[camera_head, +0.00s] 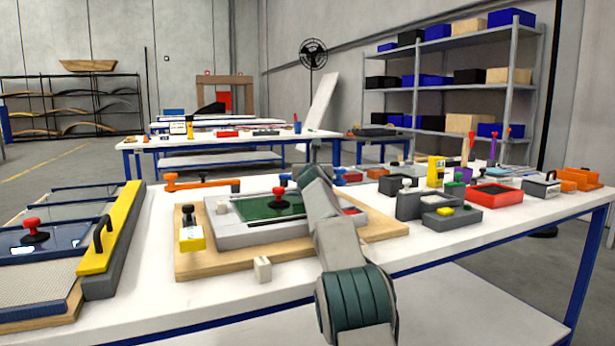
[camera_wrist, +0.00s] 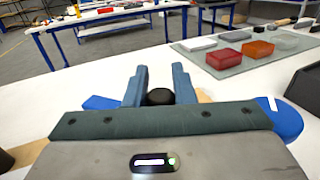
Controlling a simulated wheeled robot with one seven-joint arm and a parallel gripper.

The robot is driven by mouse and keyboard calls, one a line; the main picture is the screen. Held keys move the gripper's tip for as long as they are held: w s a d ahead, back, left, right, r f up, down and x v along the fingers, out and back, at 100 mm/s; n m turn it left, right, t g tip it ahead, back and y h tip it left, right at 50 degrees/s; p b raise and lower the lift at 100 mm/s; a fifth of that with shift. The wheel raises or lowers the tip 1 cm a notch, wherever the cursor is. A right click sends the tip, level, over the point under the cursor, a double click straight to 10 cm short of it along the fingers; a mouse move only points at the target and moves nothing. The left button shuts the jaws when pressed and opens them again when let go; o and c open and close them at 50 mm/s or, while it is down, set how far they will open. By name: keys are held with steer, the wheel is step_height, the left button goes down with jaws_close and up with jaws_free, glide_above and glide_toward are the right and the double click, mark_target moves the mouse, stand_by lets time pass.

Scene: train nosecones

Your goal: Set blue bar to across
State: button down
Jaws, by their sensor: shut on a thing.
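The blue bar (camera_wrist: 100,103) shows in the wrist view as a blue end left of my gripper and a larger rounded blue end on the right. Its middle is hidden under my gripper. In the head view a small blue piece (camera_head: 284,180), probably the same bar, shows just left of my arm. My gripper (camera_wrist: 160,84) has its two fingers on either side of a round black knob (camera_wrist: 160,97), which seems to belong to the bar. It is shut on it. In the head view my arm hides the gripper and most of the bar.
A wooden board with a grey frame (camera_head: 235,239) and red-knobbed green panel lies in front. An orange bar (camera_head: 200,182) is to its left, a yellow-topped rail (camera_head: 120,225) further left. Grey bins (camera_head: 420,205) and a red tray (camera_head: 495,195) stand right.

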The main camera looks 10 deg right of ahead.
steer(key=shift+a+b, duration=0.15)
steer(key=shift+b, duration=0.15)
stand_by(0.4)
steer(key=c, duration=1.2)
jaws_free()
steer(key=shift+s, duration=0.1)
steer(key=s+b, duration=0.2)
steer(key=s, duration=0.2)
steer(key=s+a+b, duration=0.1)
steer(key=s+b, duration=0.1)
steer(key=s, duration=0.2)
steer(key=s+a+b, duration=0.1)
steer(key=s+b, duration=0.2)
steer(key=s, duration=0.1)
steer(key=shift+s+f, duration=0.1)
steer(key=shift+s, duration=0.05)
steer(key=shift+s+a, duration=0.1)
steer(key=shift+s, duration=0.55)
